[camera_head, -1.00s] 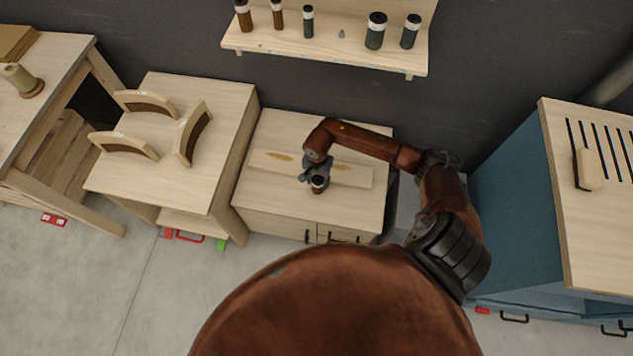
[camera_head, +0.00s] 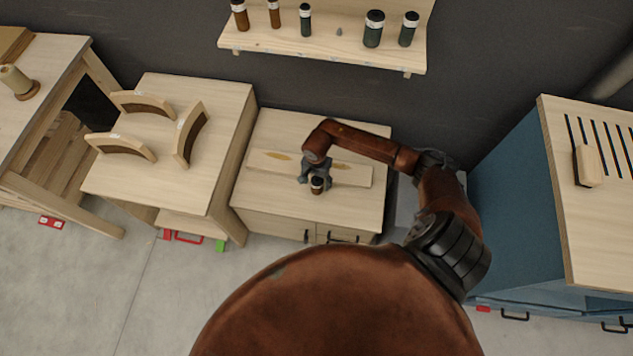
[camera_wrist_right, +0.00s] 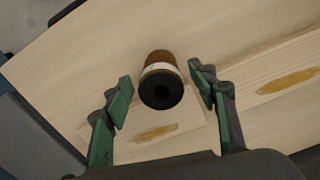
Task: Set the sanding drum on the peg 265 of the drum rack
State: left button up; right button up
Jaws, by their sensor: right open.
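The sanding drum (camera_head: 317,187), brown with a white band and a dark top, stands on the low wooden cabinet beside a pale board. In the right wrist view the drum (camera_wrist_right: 160,64) shows its black end toward the camera. My right gripper (camera_wrist_right: 160,82) is open, with one green-padded finger on each side of the drum and visible gaps between. The right gripper also shows in the head view (camera_head: 316,172), over the drum. The wall shelf, seemingly the drum rack (camera_head: 325,52), holds several brown and dark green drums and a small grey peg (camera_head: 339,32). Peg numbers are unreadable. My left gripper is out of view.
The pale board (camera_head: 350,175) with yellowish patches lies on the cabinet top (camera_head: 280,204). A table (camera_head: 152,178) with several curved wooden pieces stands at left. A blue cabinet (camera_head: 507,213) with a slotted top stands at right. The wall is behind.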

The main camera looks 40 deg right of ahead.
jog(key=shift+r, duration=0.25)
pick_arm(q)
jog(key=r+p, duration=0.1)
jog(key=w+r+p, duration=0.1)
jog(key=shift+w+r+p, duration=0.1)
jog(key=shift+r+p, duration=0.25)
pick_arm(e)
notch_tip(320, 180, up, 12)
jog(key=shift+a+f, duration=0.1)
jog(key=shift+f, duration=0.05)
